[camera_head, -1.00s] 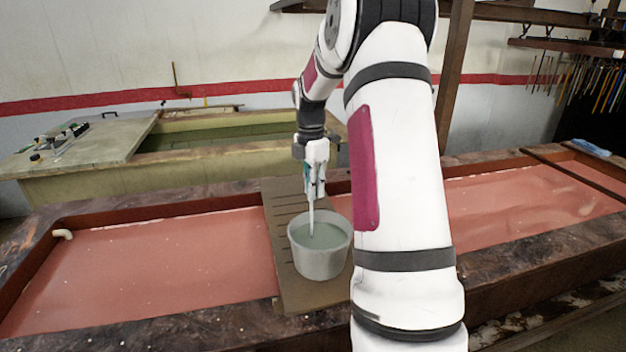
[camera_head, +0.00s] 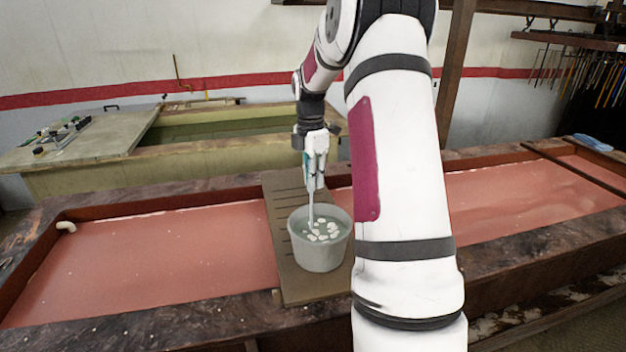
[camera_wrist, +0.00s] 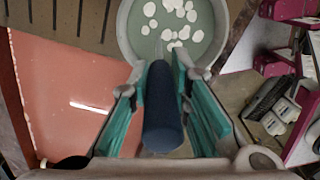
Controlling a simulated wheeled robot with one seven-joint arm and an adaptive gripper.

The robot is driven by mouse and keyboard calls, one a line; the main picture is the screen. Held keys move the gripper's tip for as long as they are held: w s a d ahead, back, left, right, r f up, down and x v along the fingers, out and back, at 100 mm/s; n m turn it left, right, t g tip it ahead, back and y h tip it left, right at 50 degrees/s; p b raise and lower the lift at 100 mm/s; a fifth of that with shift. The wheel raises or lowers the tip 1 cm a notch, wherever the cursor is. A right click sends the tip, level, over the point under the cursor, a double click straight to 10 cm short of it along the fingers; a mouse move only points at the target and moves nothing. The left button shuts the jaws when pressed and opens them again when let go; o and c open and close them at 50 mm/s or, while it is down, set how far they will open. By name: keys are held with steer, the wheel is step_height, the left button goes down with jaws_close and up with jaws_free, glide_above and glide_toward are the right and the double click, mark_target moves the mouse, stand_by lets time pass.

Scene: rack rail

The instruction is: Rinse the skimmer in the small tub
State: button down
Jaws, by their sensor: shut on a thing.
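My gripper (camera_head: 314,186) is shut on the dark blue handle of the skimmer (camera_wrist: 162,115) and points down over the small tub. The skimmer's thin pale shaft (camera_head: 311,212) runs down into the tub. Its lower end is under the water and cannot be made out. The small tub (camera_head: 318,255) is a grey round bucket of greenish water with several white flakes (camera_head: 322,232) in it. In the wrist view the tub (camera_wrist: 127,40) lies just beyond the fingertips, with the white flakes (camera_wrist: 172,22) spread over the water.
The tub stands on a slotted brown board (camera_head: 287,215) laid across a long trough of reddish liquid (camera_head: 160,262). A second tank with green liquid (camera_head: 215,130) stands behind. Tools hang at the back right (camera_head: 590,80). A blue cloth (camera_head: 592,143) lies on the right rim.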

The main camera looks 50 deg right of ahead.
steer(key=shift+f, duration=0.15)
steer(key=shift+f, duration=0.8)
steer(key=shift+r+p, duration=0.35)
steer(key=shift+r, duration=0.55)
steer(key=shift+f, duration=0.1)
steer(key=shift+f, duration=0.4)
